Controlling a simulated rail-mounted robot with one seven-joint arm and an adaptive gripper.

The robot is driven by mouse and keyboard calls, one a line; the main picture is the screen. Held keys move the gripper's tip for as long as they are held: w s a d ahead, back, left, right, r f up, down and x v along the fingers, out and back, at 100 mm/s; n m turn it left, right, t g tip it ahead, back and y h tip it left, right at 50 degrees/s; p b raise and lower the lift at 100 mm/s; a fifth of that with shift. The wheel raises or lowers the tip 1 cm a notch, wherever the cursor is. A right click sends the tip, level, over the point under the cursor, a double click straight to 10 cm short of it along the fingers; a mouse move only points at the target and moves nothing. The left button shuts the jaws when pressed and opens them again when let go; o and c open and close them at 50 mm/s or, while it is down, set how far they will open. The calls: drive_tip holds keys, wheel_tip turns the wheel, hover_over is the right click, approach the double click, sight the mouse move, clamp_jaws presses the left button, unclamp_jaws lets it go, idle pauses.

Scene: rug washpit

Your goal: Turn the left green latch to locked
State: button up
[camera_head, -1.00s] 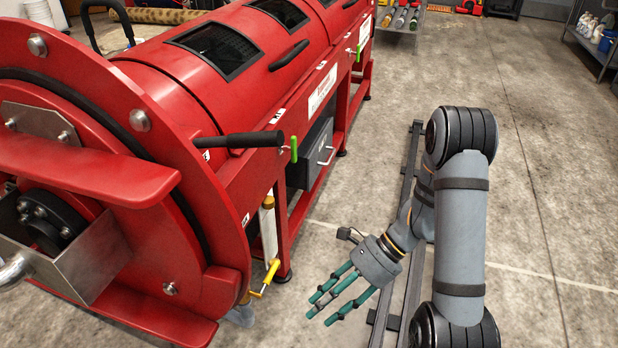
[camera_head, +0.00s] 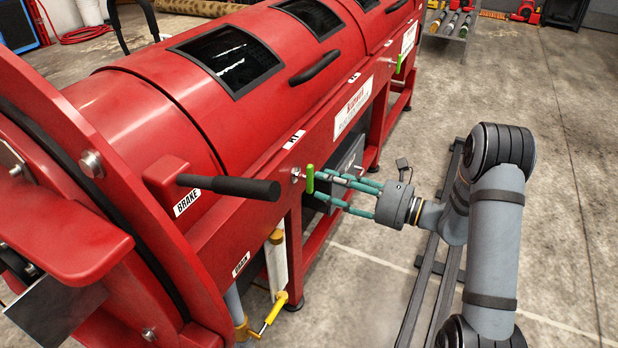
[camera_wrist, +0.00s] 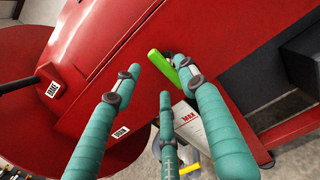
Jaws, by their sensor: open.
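The left green latch (camera_head: 310,179) is a short bright green handle on the front rail of the red machine, and it stands close to upright in the head view. In the wrist view the latch (camera_wrist: 163,66) lies tilted between the teal fingers. My gripper (camera_head: 335,190) has several teal fingers, spread open, with their tips right beside the latch. I cannot tell whether a finger touches it. A second green latch (camera_head: 399,64) is farther along the rail.
A black brake lever (camera_head: 228,187) sticks out left of the latch. A yellow drain handle (camera_head: 276,308) is below it. The red machine (camera_head: 150,110) fills the left side. Concrete floor (camera_head: 560,170) is open to the right, beyond my arm.

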sight(312, 177)
drive_tip(key=shift+x, duration=2.8)
drive_tip(key=c, duration=0.3)
clamp_jaws()
